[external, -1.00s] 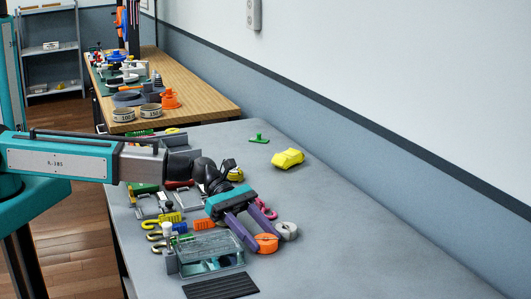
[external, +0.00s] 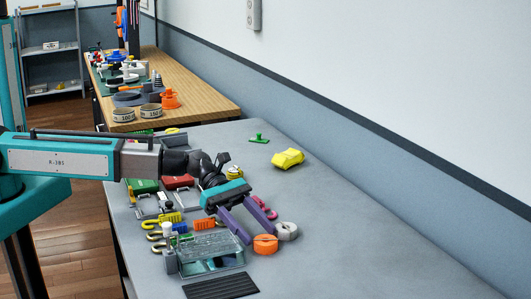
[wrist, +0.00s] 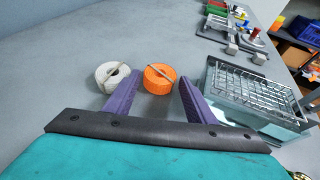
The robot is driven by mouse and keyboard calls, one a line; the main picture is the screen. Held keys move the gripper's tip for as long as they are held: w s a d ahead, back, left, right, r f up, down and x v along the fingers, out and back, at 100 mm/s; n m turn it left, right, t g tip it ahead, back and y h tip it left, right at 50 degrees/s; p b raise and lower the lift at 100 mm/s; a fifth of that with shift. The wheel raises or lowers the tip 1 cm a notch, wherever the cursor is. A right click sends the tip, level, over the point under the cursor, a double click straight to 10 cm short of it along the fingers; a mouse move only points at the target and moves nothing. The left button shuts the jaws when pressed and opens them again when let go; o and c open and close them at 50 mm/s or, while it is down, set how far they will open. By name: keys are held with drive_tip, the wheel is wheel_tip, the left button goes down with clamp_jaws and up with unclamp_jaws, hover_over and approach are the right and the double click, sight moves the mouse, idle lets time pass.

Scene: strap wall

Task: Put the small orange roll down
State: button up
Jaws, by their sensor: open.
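The small orange roll (external: 265,244) stands on the grey bench, and it also shows in the wrist view (wrist: 159,79). A white roll (external: 287,231) stands right beside it; it is to the left of the orange roll in the wrist view (wrist: 112,77). My gripper (external: 259,231) has two purple fingers spread apart. In the wrist view my gripper (wrist: 158,88) is open, with the orange roll just beyond and between the fingertips, not gripped. A strap end lies across the top of the orange roll.
Hooks, buckles and a pink piece (external: 264,208) crowd the bench behind. A yellow bundle (external: 288,158) lies further back. The bench's right side is clear.

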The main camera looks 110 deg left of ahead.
drive_tip(key=b+v, duration=0.1)
drive_tip(key=v, duration=0.8)
drive_tip(key=shift+s+a+r, duration=0.1)
drive_tip(key=shift+s+r, duration=0.1)
drive_tip(key=o, duration=0.4)
drive_tip(key=shift+w, duration=0.1)
